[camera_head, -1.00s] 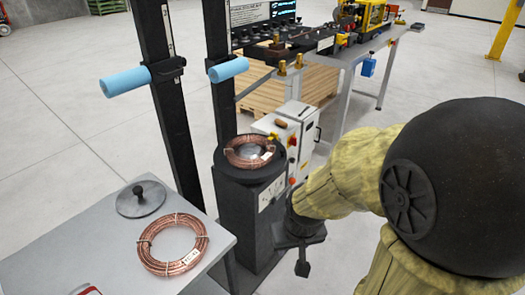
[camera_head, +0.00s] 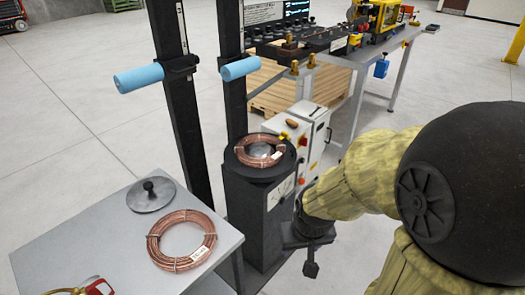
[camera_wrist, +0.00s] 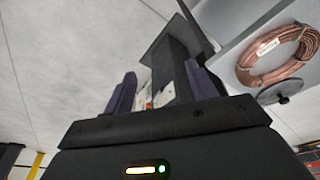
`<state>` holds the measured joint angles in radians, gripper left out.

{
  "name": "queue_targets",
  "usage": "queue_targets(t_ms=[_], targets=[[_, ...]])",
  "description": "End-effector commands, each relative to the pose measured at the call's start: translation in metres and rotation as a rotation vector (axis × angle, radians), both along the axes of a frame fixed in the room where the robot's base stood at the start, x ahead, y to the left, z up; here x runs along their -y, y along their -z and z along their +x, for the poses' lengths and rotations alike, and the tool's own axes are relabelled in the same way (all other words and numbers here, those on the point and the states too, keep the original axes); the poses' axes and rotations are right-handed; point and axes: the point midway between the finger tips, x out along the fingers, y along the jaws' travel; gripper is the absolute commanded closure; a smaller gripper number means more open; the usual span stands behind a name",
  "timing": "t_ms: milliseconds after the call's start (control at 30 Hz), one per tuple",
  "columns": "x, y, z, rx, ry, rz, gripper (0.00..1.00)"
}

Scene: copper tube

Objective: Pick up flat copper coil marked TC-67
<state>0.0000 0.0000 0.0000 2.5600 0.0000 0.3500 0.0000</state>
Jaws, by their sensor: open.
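One flat copper coil (camera_head: 209,222) lies on the grey table at lower left, with a white tag too small to read. It also shows at upper right in the wrist view (camera_wrist: 242,73). A second copper coil (camera_head: 276,159) lies on top of the black pedestal (camera_head: 246,205), also with a tag I cannot read. I cannot tell which coil is TC-67. My gripper (camera_wrist: 161,88) is open and empty, its two dark fingers apart. In the head view it (camera_head: 311,268) hangs right of the pedestal, apart from both coils and lower than the pedestal top.
A grey lidded disc with a knob (camera_head: 151,194) lies on the grey table (camera_head: 100,225) behind the coil. A red object (camera_head: 97,287) sits at its front edge. Black posts with blue handles (camera_head: 144,80) rise behind. A white control box (camera_head: 308,135) stands behind the pedestal.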

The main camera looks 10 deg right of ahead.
Motion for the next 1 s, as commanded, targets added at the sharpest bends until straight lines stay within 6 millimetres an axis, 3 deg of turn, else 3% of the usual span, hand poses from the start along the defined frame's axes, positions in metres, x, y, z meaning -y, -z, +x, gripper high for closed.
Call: queue_targets(t_ms=[33,100,267,500,600,967,1000], targets=[[0.0,0.0,0.0,0.0,0.0,0.0,0.47],[0.0,-0.002,0.0,0.0,0.0,0.0,0.58],[0.0,-0.022,0.0,0.0,0.0,0.0,0.58],[0.0,-0.075,0.0,0.0,0.0,0.0,0.58],[0.0,-0.089,0.0,0.0,0.0,0.0,0.58],[0.0,-0.09,0.0,0.0,0.0,0.0,0.58],[0.0,-0.09,0.0,0.0,0.0,0.0,0.64]])
